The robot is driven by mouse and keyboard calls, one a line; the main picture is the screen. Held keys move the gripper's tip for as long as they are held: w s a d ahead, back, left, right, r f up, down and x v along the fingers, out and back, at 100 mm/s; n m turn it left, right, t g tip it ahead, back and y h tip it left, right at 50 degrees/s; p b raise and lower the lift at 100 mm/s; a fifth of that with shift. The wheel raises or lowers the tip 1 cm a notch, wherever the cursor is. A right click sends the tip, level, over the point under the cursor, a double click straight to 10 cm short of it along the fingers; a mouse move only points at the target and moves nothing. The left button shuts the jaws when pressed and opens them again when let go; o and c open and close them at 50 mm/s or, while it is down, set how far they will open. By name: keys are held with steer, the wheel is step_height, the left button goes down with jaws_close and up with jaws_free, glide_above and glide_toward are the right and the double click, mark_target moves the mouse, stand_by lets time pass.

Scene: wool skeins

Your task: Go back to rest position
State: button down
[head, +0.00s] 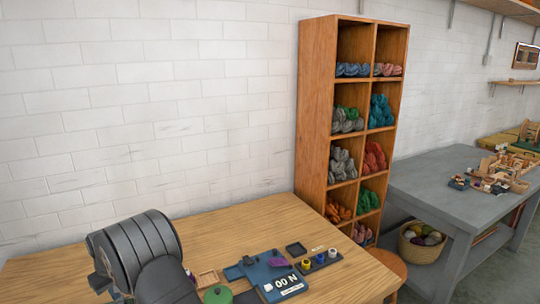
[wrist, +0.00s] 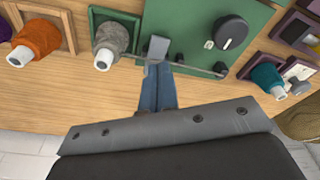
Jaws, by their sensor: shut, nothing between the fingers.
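My gripper (wrist: 158,80) shows in the wrist view as blue fingers closed together, with nothing between them. It points at a green board (wrist: 262,42) with a round black knob (wrist: 230,32); I cannot tell whether the fingertips touch it. In the head view the fingers are not visible; only dark rounded parts of my arm show at the lower left, over the wooden table (head: 225,240).
In the wrist view a grey yarn cone (wrist: 112,38) and an orange one (wrist: 38,36) stand left, a teal one (wrist: 266,76) right. In the head view a blue device (head: 268,270) sits near a shelf (head: 314,115) of skeins. The table's back left is clear.

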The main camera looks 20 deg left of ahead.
steer(key=d+r+m, duration=0.2)
steer(key=d+r, duration=0.1)
steer(key=r, duration=0.8)
steer(key=w+d+r+m+y, duration=0.1)
steer(key=d+r+m, duration=0.1)
steer(key=r, duration=0.9)
steer(key=shift+d+r+m, duration=0.4)
steer(key=shift+d, duration=0.4)
